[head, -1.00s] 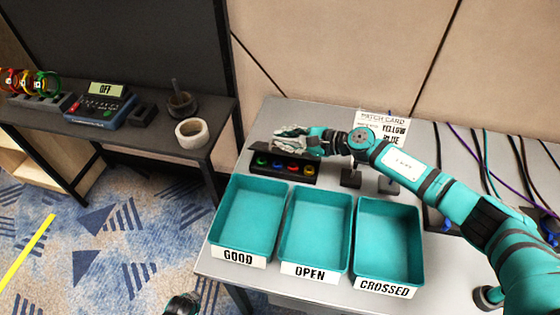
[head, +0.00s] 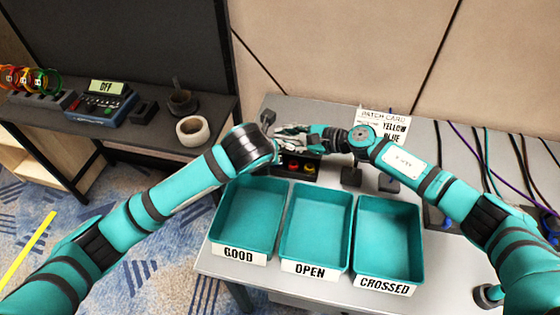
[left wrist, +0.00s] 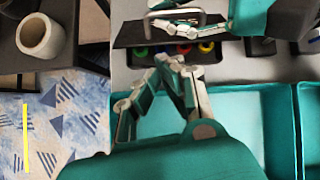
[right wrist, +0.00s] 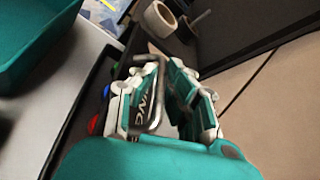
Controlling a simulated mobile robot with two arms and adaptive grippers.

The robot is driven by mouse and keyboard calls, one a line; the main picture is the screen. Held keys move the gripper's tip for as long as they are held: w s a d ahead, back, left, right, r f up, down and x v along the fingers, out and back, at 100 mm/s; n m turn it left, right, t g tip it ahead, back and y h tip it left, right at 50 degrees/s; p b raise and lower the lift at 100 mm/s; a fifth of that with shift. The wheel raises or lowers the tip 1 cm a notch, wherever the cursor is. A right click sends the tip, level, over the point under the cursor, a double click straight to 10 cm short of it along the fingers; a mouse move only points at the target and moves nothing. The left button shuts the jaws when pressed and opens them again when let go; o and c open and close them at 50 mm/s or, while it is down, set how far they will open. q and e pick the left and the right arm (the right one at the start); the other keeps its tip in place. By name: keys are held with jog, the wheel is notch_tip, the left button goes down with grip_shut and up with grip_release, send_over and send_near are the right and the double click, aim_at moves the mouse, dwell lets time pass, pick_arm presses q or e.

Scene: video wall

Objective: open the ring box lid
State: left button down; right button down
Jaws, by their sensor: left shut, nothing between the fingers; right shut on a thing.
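The dark ring box (head: 298,170) is on the grey table, behind the bins. Coloured round pieces show along its front in the left wrist view (left wrist: 180,48). Its dark lid (left wrist: 128,36) carries a bent metal handle (left wrist: 190,14), also in the right wrist view (right wrist: 155,112); the lid's exact angle is hard to tell. My right gripper (head: 284,134) is shut on the handle, above the box. My left gripper (left wrist: 166,62) is shut and empty, fingertips just in front of the box; in the head view my left forearm hides much of it and the box's left part.
Teal bins marked GOOD (head: 239,253), OPEN (head: 310,270) and CROSSED (head: 385,285) stand at the table's front. Small black blocks (head: 351,177) are right of the box. A match card (head: 383,122) stands behind. A side bench with a white roll (head: 192,131) is at left.

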pick_arm(q)
jog(key=w+d+f, duration=0.1)
jog(key=f, duration=0.1)
jog(key=w+d+f+m, duration=0.1)
jog(key=f, duration=0.2)
jog(key=w+d+f+m, duration=0.1)
jog(key=f, duration=0.1)
jog(key=shift+w+d+f+g, duration=0.1)
jog(key=shift+w+f+g, duration=0.2)
jog(key=shift+w+f, duration=0.1)
